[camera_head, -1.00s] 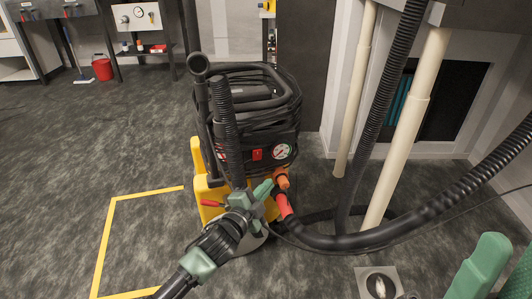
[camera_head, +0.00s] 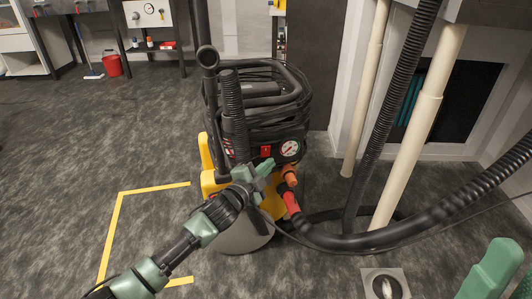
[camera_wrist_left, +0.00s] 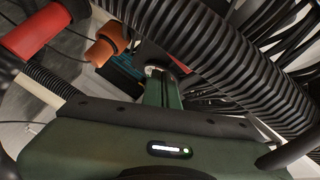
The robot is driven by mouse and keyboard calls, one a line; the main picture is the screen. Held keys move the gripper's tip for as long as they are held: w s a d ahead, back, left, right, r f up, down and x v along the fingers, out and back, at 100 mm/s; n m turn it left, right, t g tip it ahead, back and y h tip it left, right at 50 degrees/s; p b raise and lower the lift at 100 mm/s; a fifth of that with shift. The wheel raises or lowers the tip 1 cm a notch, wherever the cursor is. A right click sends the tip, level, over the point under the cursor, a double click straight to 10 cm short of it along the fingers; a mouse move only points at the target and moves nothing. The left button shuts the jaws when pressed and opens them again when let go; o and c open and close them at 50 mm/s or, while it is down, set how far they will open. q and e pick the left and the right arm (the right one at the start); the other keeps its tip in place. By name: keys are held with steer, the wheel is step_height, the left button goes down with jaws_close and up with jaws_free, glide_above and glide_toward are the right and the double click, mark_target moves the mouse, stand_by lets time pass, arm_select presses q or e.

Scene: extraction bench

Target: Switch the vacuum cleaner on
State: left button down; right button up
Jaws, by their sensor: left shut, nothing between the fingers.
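The vacuum cleaner (camera_head: 255,115) stands upright ahead of me, with a black head, a yellow frame and a grey drum. A small red switch (camera_head: 266,150) is on its front panel, left of a round white gauge (camera_head: 290,148). My left gripper (camera_head: 266,167) is shut and empty, just below the switch in the head view. I cannot tell whether it touches the machine. In the left wrist view, its green fingers (camera_wrist_left: 158,88) point toward the machine, and a black ribbed hose (camera_wrist_left: 215,60) passes close by; the switch is not clear there.
An orange fitting (camera_head: 290,175) and a red hose cuff (camera_head: 291,203) sit right of the gripper, leading to a thick black hose (camera_head: 370,240). Cream pipes (camera_head: 412,145) stand at right. Yellow floor tape (camera_head: 118,225) and open floor lie at left.

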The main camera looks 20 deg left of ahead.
mark_target(265, 151)
arm_select(q)
steer(key=shift+w+a+r, duration=0.2)
steer(key=shift+w+a, duration=0.3)
steer(key=shift+w, duration=0.15)
steer(key=shift+w, duration=0.1)
stand_by(1.6)
steer(key=shift+w+a+r, duration=0.15)
steer(key=shift+w+a, duration=0.05)
steer(key=shift+w, duration=0.05)
